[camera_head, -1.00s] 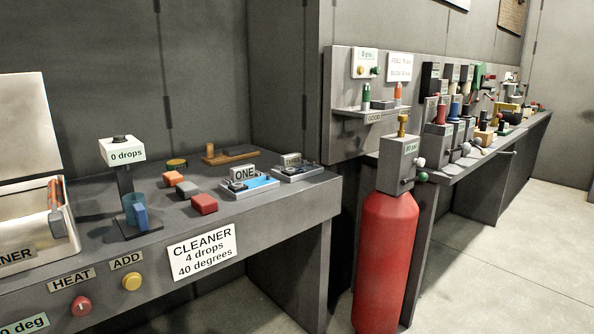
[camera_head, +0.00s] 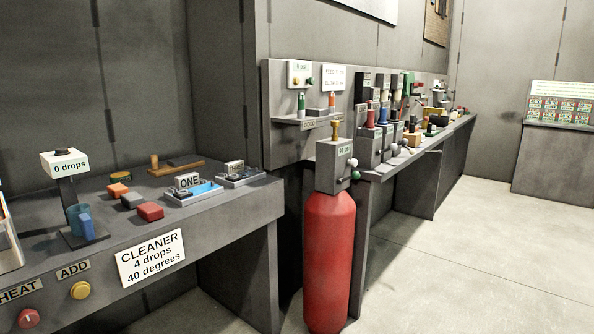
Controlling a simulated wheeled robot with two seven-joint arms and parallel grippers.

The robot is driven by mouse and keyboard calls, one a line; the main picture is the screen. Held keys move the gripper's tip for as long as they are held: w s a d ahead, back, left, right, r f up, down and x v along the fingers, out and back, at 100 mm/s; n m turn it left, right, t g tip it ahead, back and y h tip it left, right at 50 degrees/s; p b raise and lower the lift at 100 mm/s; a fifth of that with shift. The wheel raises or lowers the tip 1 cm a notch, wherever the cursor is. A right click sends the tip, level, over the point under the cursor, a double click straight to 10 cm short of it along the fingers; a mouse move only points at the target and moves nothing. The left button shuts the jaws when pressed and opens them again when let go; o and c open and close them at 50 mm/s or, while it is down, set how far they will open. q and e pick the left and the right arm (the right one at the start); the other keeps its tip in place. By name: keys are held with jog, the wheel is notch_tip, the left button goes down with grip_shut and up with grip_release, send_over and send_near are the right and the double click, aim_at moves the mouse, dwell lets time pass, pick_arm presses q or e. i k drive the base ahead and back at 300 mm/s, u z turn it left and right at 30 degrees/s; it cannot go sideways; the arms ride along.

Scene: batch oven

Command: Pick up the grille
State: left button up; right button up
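I cannot make out a grille in this view. Neither of my grippers is in view. The workbench (camera_head: 232,205) at the left holds small blocks and devices, and none of them is clearly a grille. The long bench (camera_head: 408,163) at the back carries many small items, too small and crowded to tell apart.
A red gas cylinder (camera_head: 329,255) stands on the floor between the benches. A blue cup (camera_head: 81,221) sits under a drops dispenser (camera_head: 66,163). A grey cabinet with a label panel (camera_head: 551,161) stands at the far right. The floor (camera_head: 470,265) at right is clear.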

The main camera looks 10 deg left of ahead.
aim_at(241, 172)
jog(key=z, duration=0.35)
jog(key=i, duration=1.2)
jog(key=u, duration=0.05)
